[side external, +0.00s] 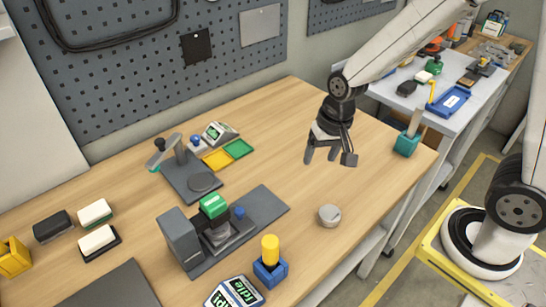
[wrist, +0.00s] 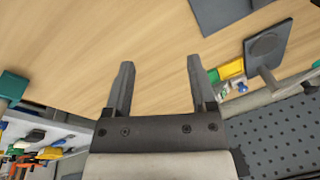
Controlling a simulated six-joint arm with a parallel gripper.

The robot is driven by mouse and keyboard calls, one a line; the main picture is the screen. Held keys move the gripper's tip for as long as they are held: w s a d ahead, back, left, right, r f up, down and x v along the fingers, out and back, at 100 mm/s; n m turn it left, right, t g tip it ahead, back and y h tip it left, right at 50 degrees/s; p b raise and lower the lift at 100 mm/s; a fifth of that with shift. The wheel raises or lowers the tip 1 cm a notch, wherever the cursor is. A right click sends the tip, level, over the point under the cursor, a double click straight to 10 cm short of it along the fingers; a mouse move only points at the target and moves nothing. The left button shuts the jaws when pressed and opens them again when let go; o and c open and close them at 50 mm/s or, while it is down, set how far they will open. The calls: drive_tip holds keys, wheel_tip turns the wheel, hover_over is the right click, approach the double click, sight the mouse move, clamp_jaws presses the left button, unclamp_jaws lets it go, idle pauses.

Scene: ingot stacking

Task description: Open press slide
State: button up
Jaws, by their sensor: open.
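The press (side external: 181,238) stands on a long dark grey base plate (side external: 264,206) in the front middle of the wooden table in the side view. It has a green block (side external: 214,205) on top and a small blue knob (side external: 239,213) at its right side, by the slide. The slide's exact position is hard to tell. My gripper (side external: 331,158) is open and empty, above the table, right of and behind the press. In the wrist view its two fingers (wrist: 160,64) are apart over bare wood. A dark plate edge (wrist: 227,12) shows at the top there.
A silver puck (side external: 330,215) and a yellow-topped blue holder (side external: 270,262) stand right of the press. A lever stand (side external: 192,178) and yellow and green trays (side external: 228,154) lie behind it. Block-like pieces (side external: 96,212) lie left. The table below my gripper is clear.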

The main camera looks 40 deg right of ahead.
sight(239, 210)
drive_tip(key=w+a+f+m+g+y, duration=0.2)
drive_tip(key=w+a+m, duration=0.7)
drive_tip(key=a, duration=0.5)
drive_tip(key=shift+f+m+g+y, duration=0.3)
drive_tip(key=shift+f+m+y, duration=0.2)
drive_tip(key=shift+f+y, duration=0.25)
drive_tip(key=shift+s+f, duration=0.1)
drive_tip(key=shift+x, duration=3.8)
drive_tip(key=shift+d, duration=0.1)
drive_tip(key=shift+c, duration=0.2)
clamp_jaws()
